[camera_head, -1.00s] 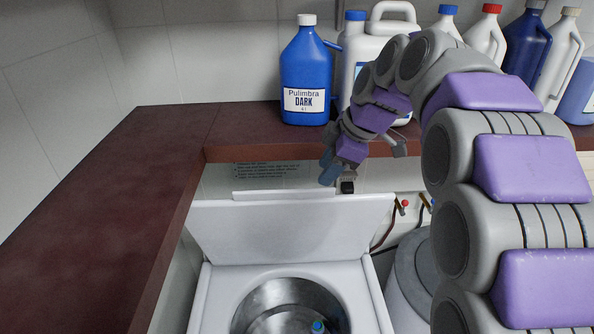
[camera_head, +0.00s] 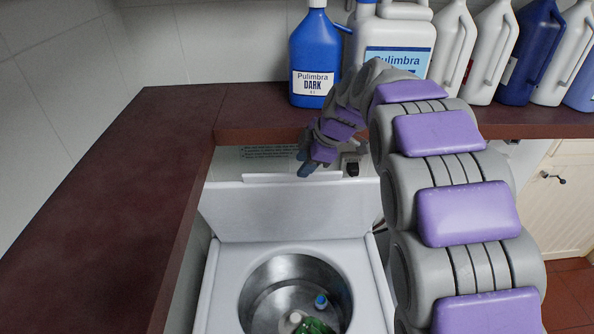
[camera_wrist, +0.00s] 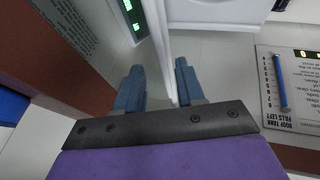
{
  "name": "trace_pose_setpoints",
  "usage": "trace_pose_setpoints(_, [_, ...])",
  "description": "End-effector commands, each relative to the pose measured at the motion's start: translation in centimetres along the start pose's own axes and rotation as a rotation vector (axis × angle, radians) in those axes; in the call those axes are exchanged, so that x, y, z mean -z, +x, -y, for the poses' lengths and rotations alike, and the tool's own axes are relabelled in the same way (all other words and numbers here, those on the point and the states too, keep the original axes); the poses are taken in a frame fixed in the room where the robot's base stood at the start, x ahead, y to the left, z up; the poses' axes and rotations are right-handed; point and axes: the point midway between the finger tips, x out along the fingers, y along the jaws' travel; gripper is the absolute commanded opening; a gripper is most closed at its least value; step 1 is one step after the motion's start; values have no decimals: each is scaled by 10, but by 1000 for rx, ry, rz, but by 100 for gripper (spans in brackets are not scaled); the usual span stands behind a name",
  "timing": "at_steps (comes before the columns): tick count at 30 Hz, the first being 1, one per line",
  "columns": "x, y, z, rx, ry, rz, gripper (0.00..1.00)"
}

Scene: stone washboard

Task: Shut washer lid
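The washer lid (camera_head: 285,212) is a white panel standing open and tilted back, behind the round metal drum of the white washer (camera_head: 212,300). My gripper (camera_head: 329,169) is at the lid's top edge, right of its middle. In the wrist view my gripper (camera_wrist: 160,85) has its two blue-grey fingers spread apart. The lid's thin white edge (camera_wrist: 163,45) runs through the gap between them, closer to the right finger. I cannot tell whether either finger touches it. The hinge line at the lid's foot is clear of objects.
A dark red counter (camera_head: 95,200) runs along the left and behind the washer. A blue bottle (camera_head: 315,60), a white jug (camera_head: 395,45) and several others stand on the back part. A green bottle (camera_head: 313,326) lies in the drum. Printed panels sit behind the lid.

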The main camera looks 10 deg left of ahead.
Motion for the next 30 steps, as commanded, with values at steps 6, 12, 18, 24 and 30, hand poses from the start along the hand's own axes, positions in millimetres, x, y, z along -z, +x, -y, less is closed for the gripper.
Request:
trace_pose_setpoints(6, [-3,34,2,2,1,-1,38])
trace_pose_setpoints(12, [-8,50,2,-2,2,-6,38])
trace_pose_setpoints(18, [-5,57,2,-2,1,-4,38])
trace_pose_setpoints(24, [-2,59,1,-1,1,-1,34])
trace_pose_setpoints(30, [-2,59,1,-1,1,-2,15])
